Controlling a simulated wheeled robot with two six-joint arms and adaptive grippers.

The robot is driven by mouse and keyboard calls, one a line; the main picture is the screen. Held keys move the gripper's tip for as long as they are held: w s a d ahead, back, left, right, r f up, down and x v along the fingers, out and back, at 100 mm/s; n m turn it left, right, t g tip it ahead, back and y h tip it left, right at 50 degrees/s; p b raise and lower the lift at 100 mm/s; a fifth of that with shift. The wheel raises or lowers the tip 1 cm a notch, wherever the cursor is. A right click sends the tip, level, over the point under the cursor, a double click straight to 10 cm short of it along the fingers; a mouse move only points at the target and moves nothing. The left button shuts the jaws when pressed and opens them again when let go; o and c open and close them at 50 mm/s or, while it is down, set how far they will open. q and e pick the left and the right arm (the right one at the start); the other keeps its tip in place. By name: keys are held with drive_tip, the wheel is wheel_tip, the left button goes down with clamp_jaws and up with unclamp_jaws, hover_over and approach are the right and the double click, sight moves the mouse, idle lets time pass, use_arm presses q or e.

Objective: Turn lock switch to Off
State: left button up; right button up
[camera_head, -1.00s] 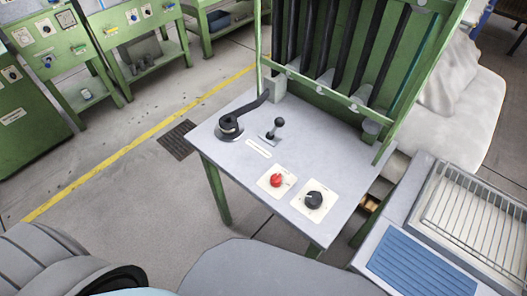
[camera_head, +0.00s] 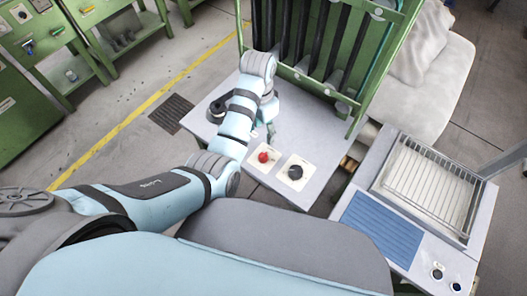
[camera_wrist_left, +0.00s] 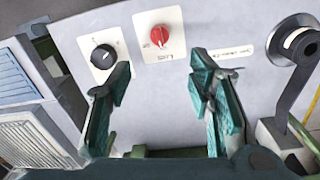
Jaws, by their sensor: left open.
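A red rotary switch (camera_head: 263,157) on a pale plate sits on the grey panel top. It also shows in the left wrist view (camera_wrist_left: 159,36), with small print beside it that I cannot read surely. A black rotary knob (camera_head: 295,172) is beside it, also in the left wrist view (camera_wrist_left: 103,56). Which one is labelled lock is too small to tell. My left gripper (camera_head: 271,132) is over the panel, partly hidden by its own arm. In the wrist view its green fingers (camera_wrist_left: 160,64) are spread and empty, with the red switch ahead between their tips. My right gripper is out of view.
A black crank (camera_wrist_left: 293,45) stands on the panel to the right in the wrist view. A green frame with black bars (camera_head: 310,45) rises behind the panel. A wire-rack station (camera_head: 428,190) stands to the right.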

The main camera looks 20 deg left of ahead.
sight(263, 154)
use_arm(q)
drive_tip(key=f+b, duration=0.1)
drive_tip(key=f, duration=0.3)
drive_tip(key=f+b, duration=0.1)
drive_tip(key=f, duration=0.4)
drive_tip(key=f+b, duration=0.1)
drive_tip(key=f, duration=0.3)
drive_tip(key=shift+s+d+f+b, duration=0.2)
drive_tip(key=shift+s+f+b, duration=0.05)
drive_tip(key=shift+s+b, duration=0.05)
drive_tip(key=shift+r, duration=0.1)
clamp_jaws()
